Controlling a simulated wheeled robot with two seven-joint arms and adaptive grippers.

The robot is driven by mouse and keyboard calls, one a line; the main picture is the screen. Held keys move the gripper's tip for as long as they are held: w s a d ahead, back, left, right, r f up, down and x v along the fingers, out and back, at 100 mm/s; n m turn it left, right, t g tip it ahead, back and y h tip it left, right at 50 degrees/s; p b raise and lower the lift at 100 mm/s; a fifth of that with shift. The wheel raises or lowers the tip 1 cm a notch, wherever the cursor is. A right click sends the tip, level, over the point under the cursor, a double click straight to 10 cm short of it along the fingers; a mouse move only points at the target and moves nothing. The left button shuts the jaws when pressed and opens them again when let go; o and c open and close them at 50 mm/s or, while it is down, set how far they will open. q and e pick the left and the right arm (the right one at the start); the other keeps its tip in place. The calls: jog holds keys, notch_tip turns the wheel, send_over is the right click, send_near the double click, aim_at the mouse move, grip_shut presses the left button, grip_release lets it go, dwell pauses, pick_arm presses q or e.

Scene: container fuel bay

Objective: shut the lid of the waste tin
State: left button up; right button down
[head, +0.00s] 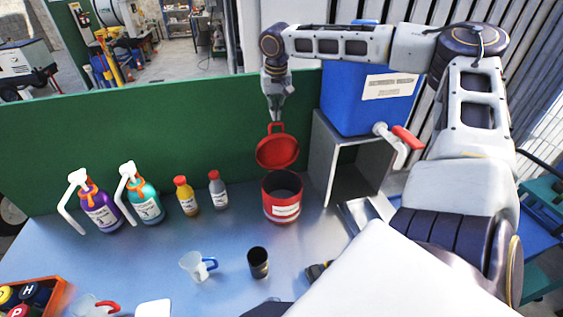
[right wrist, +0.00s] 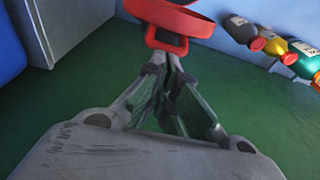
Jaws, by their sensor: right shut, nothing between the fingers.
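The waste tin (head: 282,208) is a red can with a pale label, upright on the blue bench; its dark inside shows. Its round red lid (head: 277,154) stands open, tilted up at the tin's back edge, with a loop handle (head: 276,128) on top. My right gripper (head: 277,116) is shut and empty, pointing down just above the handle. In the right wrist view the fingertips (right wrist: 174,62) are close to the handle (right wrist: 166,42), below the lid (right wrist: 172,14). I cannot tell whether they touch. My left gripper is not in view.
A blue container (head: 352,105) with a red-handled tap stands on a grey stand (head: 322,165) right of the tin. A green panel (head: 130,135) runs behind. Several bottles stand left; a clear jug (head: 196,267) and dark cup (head: 258,263) stand in front.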

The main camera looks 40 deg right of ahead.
jog(key=shift+f, duration=0.65)
jog(key=shift+f, duration=0.1)
